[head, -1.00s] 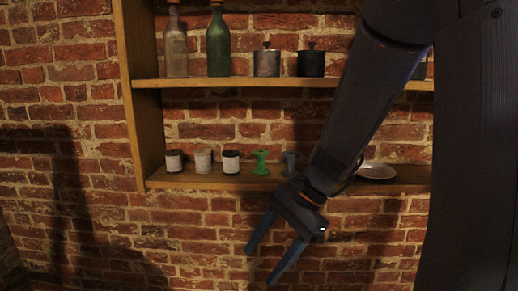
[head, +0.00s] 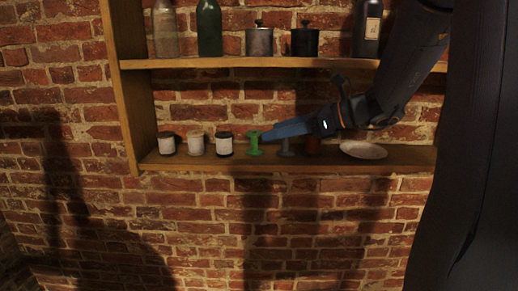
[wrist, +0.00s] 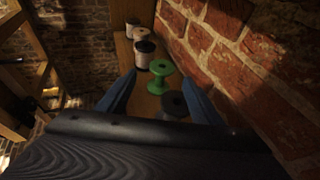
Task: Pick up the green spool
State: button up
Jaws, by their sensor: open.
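In the wrist view the green spool (wrist: 160,75) lies ahead, seen between and beyond the fingertips. My gripper (head: 268,133) reaches in from the right at about the height of the spool's top, its tips close to the spool; I cannot tell whether they touch it. In the wrist view my gripper (wrist: 160,92) is open with nothing held. A dark grey spool (head: 286,147) stands on the shelf below my fingers, and it also shows low between them in the wrist view (wrist: 173,104).
A reddish-brown item (head: 313,145) and a pale dish (head: 363,150) are to the right. The upper shelf (head: 215,63) with bottles and dark pots is above. A brick wall (wrist: 250,65) is close behind.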

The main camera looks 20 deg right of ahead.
aim_at(257, 133)
jog(key=shift+w+a+f, duration=0.2)
jog(key=shift+w, duration=0.2)
jog(key=p+x, duration=0.1)
jog(key=x, duration=0.2)
jog(key=p+x, duration=0.1)
jog(key=x, duration=0.2)
jog(key=shift+w+a+r+p, duration=0.15)
jog(key=shift+a+p, duration=0.15)
jog(key=shift+a, duration=0.2)
jog(key=c, duration=1.1)
jog(key=shift+r, duration=0.1)
jog(key=shift+c, duration=0.2)
